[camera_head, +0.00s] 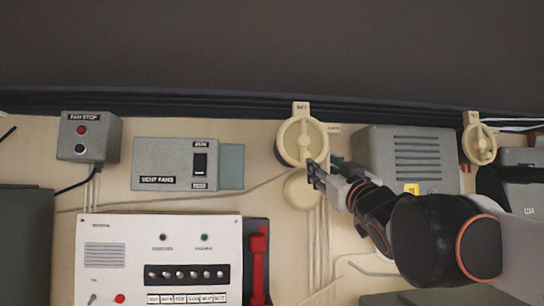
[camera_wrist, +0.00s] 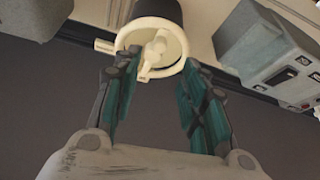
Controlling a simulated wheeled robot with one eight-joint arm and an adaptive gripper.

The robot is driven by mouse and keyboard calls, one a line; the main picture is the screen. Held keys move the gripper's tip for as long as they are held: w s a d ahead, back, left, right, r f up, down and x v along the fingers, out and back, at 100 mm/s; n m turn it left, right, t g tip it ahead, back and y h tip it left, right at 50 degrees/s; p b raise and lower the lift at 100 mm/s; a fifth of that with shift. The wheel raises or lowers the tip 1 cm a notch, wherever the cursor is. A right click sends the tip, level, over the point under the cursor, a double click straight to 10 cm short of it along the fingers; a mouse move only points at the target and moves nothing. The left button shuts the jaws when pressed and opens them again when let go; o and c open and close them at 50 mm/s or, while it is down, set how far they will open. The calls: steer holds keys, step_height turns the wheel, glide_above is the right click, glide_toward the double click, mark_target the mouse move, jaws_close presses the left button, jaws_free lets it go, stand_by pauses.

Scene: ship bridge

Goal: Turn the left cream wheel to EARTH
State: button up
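My gripper (camera_head: 318,173) is at the wheel's lower right edge in the head view. In the wrist view my gripper (camera_wrist: 158,75) has its two fingers spread apart with nothing between the pads. Whether a fingertip touches the rim I cannot tell.
A second cream wheel (camera_head: 481,143) is at the far right. A grey vented box (camera_head: 405,155) stands right of the left wheel. A VENT FANS switch box (camera_head: 176,165), a grey stop-button box (camera_head: 90,137) and a white panel with a red handset (camera_head: 258,262) lie to the left.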

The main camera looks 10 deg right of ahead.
mark_target(307, 156)
steer(key=p+x, duration=0.1)
steer(key=x, duration=0.8)
steer(key=shift+w+r, duration=0.15)
steer(key=shift+w, duration=0.2)
jaws_close()
